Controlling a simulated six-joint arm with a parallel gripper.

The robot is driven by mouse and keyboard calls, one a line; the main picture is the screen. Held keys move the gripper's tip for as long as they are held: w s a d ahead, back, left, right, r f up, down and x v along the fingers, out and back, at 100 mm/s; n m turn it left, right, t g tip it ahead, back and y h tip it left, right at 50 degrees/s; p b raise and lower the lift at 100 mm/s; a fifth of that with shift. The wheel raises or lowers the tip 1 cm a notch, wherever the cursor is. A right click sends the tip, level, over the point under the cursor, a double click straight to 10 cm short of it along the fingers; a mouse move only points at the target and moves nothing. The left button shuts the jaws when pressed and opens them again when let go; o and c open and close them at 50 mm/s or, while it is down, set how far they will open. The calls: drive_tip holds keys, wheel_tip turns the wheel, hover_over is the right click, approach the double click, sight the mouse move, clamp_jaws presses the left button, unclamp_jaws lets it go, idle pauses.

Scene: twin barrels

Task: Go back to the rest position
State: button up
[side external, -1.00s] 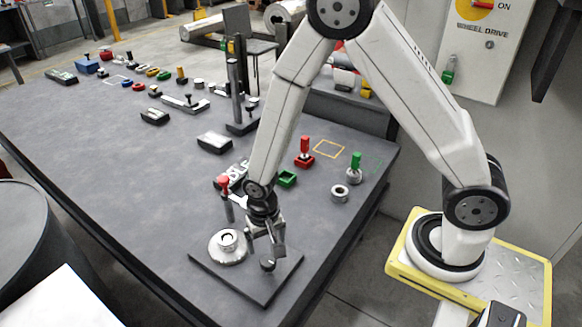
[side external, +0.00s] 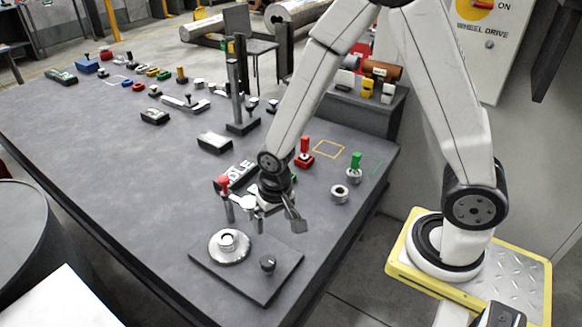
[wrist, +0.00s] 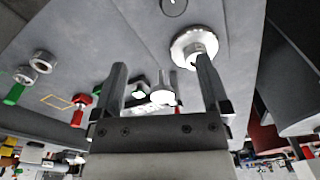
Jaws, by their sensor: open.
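My gripper (side external: 270,208) hangs in the air above the front part of the dark table (side external: 90,160), its jaws apart with nothing seen between them. In the wrist view its two fingers (wrist: 161,75) stand wide apart. Below it lies a dark square plate (side external: 215,277) with a silver round flange (side external: 229,247) and a small black knob (side external: 267,263). In the wrist view the flange (wrist: 190,43) appears beyond the right finger, and the knob (wrist: 173,5) is at the top edge.
A post with a red top (side external: 224,182) stands close left of my gripper. A red-handled piece (side external: 304,150), a green-handled piece (side external: 355,163) and a metal ring (side external: 340,192) stand to the right. A tall dark stand (side external: 235,95) rises behind. The table's left middle is largely clear.

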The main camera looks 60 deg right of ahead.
drive_tip(key=s+d+r+n+t, duration=0.1)
drive_tip(key=s+d+r+n, duration=0.3)
drive_tip(key=r, duration=0.4)
drive_tip(key=shift+s+d+r+t, duration=0.3)
drive_tip(key=shift+s+d+t, duration=0.15)
drive_tip(key=shift+d, duration=0.25)
